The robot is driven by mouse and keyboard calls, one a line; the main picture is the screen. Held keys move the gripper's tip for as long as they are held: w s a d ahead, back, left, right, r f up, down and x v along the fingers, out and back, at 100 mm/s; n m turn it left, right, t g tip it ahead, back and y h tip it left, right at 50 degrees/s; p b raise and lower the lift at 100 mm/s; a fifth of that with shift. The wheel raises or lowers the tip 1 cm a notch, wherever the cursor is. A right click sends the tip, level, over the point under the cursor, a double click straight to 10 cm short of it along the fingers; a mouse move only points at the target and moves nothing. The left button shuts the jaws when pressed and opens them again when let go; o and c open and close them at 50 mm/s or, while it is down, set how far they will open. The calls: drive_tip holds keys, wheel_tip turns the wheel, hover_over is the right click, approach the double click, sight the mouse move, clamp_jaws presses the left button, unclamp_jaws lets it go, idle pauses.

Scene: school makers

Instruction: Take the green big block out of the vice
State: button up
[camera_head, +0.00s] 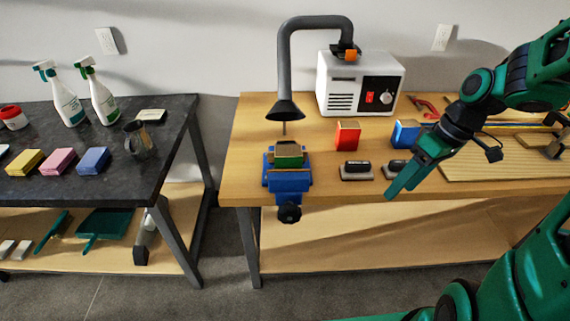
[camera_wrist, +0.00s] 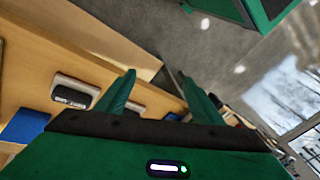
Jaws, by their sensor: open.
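The green big block (camera_head: 288,150) sits between the jaws of the blue vice (camera_head: 288,181) near the left front edge of the wooden workbench. A tan strip shows along the block's top. My gripper (camera_head: 396,190) is open and empty, to the right of the vice above the bench's front edge. Its two green fingers also show in the wrist view (camera_wrist: 160,90), spread apart with nothing between them.
A fume extractor (camera_head: 372,100) stands behind, its grey hose nozzle (camera_head: 285,110) hanging just above and behind the vice. A dark table (camera_head: 100,165) stands left across a gap.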

drive_tip(key=w+a+f+n+y, duration=0.1)
drive_tip(key=w+a+n+y, duration=0.6)
drive_tip(key=a, duration=0.4)
drive_tip(key=n+y, duration=0.4)
drive_tip(key=n, duration=0.1)
approach(288, 153)
drive_tip(key=f, duration=0.1)
drive_tip(key=x, duration=0.6)
drive_tip(key=w+x, duration=0.1)
drive_tip(key=x, duration=0.3)
drive_tip(key=shift+w+f, duration=0.1)
drive_tip(key=shift+f, duration=0.05)
drive_tip(key=c, duration=1.3)
